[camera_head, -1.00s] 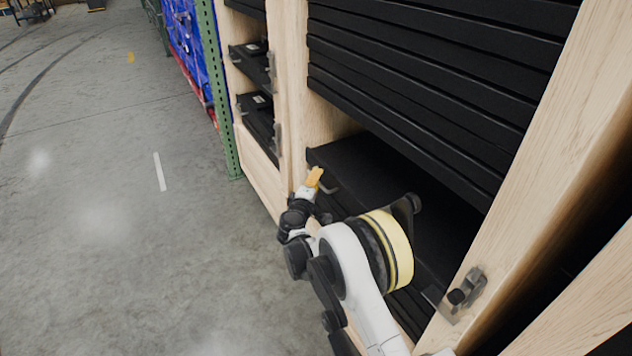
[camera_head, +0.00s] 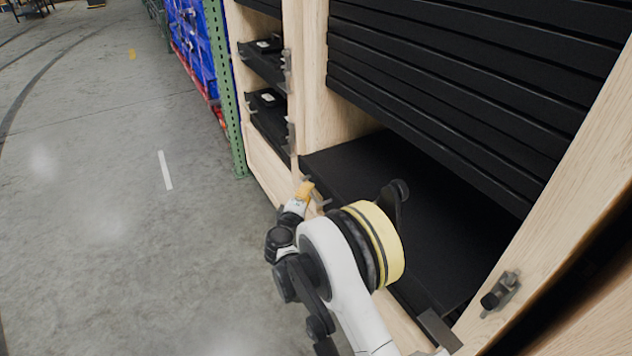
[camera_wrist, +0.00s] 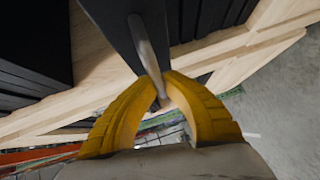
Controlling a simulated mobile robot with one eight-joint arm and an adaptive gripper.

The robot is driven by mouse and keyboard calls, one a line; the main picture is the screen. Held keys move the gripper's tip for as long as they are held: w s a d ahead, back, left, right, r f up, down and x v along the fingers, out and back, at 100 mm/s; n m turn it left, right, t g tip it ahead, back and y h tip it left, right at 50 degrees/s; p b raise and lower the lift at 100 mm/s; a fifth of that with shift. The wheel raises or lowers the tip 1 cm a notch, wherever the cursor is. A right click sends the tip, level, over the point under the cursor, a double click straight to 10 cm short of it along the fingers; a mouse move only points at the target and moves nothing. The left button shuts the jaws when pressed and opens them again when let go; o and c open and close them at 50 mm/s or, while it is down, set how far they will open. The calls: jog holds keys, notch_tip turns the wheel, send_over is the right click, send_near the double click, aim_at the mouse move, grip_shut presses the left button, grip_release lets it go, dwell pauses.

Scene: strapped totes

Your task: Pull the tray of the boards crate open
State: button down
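The black tray (camera_head: 390,185) is a flat shelf low in the wooden crate (camera_head: 312,80). Its front edge sticks out a little past the crate's front posts. My gripper (camera_head: 305,190) is at the left end of the tray's front, its yellow fingers low by the edge. In the wrist view, the gripper (camera_wrist: 162,82) has its fingertips closed around a grey metal bar handle (camera_wrist: 147,48) on the tray's dark front. My arm hides part of the tray front in the head view.
Black slats (camera_head: 450,85) are stacked above the tray. A latch (camera_head: 500,292) sits on the right post. At left are smaller black trays (camera_head: 268,110), a green rack post (camera_head: 226,90) and blue totes (camera_head: 192,45). The concrete floor (camera_head: 110,230) at left is clear.

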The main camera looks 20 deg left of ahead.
jog(key=s+a, duration=1.2)
jog(key=s, duration=0.2)
jog(key=c, duration=1.5)
grip_release()
jog(key=shift+w, duration=0.1)
jog(key=shift+d, duration=0.1)
jog(key=s+d+r, duration=0.1)
jog(key=s, duration=1.1)
jog(key=shift+r, duration=0.35)
